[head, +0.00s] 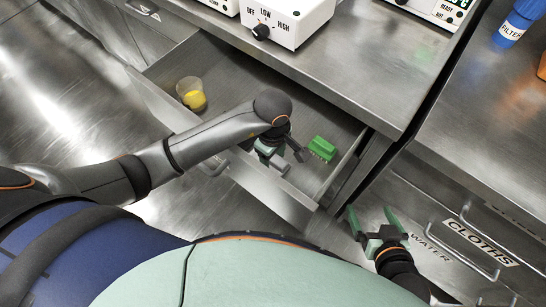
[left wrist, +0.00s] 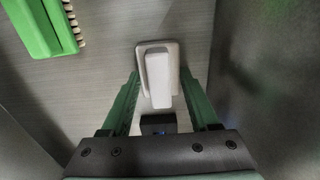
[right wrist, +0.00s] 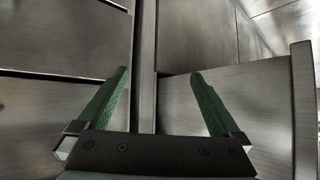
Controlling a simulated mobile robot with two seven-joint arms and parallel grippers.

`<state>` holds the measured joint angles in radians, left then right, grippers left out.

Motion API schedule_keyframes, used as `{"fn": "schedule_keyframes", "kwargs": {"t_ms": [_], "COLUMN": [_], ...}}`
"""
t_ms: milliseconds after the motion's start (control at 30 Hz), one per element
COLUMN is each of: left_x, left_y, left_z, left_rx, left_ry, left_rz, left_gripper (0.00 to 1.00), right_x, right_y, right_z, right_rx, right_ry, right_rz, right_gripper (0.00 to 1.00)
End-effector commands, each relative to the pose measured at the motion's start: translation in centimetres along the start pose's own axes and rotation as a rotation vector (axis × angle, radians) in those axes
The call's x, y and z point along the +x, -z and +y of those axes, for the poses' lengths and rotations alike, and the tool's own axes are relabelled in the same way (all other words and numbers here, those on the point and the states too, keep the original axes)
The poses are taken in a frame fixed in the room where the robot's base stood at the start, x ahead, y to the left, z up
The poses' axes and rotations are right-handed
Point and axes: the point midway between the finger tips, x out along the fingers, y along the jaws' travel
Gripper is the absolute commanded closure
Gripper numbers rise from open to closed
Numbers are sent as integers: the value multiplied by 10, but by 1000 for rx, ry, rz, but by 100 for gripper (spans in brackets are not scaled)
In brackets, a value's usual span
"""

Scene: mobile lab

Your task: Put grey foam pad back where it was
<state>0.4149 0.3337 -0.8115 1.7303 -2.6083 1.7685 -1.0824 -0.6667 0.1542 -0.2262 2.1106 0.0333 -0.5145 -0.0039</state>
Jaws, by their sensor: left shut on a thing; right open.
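The grey foam pad (left wrist: 158,75), a pale block on a wider flat base, shows in the left wrist view between the fingertips of my left gripper (left wrist: 159,82). That gripper is shut on it, inside the open drawer (head: 228,75).
A green brush (head: 322,148) lies in the drawer just right of my left gripper; it shows in the left wrist view (left wrist: 38,25). A clear cup with yellow contents (head: 191,95) stands at the drawer's left. The counter (head: 360,60) overhangs the drawer's back. A closed drawer labelled CLOTHS (head: 482,243) is at right.

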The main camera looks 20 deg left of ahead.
Motion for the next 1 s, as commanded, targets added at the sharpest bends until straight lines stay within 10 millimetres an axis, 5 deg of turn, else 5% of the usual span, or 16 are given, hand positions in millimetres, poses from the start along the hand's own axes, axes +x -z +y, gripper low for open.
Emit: {"fn": "schedule_keyframes", "kwargs": {"t_ms": [500,533,767,1000], "left_x": [3,3,2,2], "left_y": [0,0,0,0], "left_z": [0,0,0,0], "left_rx": [0,0,0,0], "left_ry": [0,0,1,1], "left_rz": [0,0,0,0], "left_gripper": [91,37,11,9], "right_x": [3,3,2,1], "right_y": [11,12,16,15], "right_z": [2,3,2,2], "right_rx": [-14,-16,-16,-16], "right_ry": [-4,-4,-3,-2], "right_rz": [42,46,53,50], "right_gripper": [0,0,0,0]}}
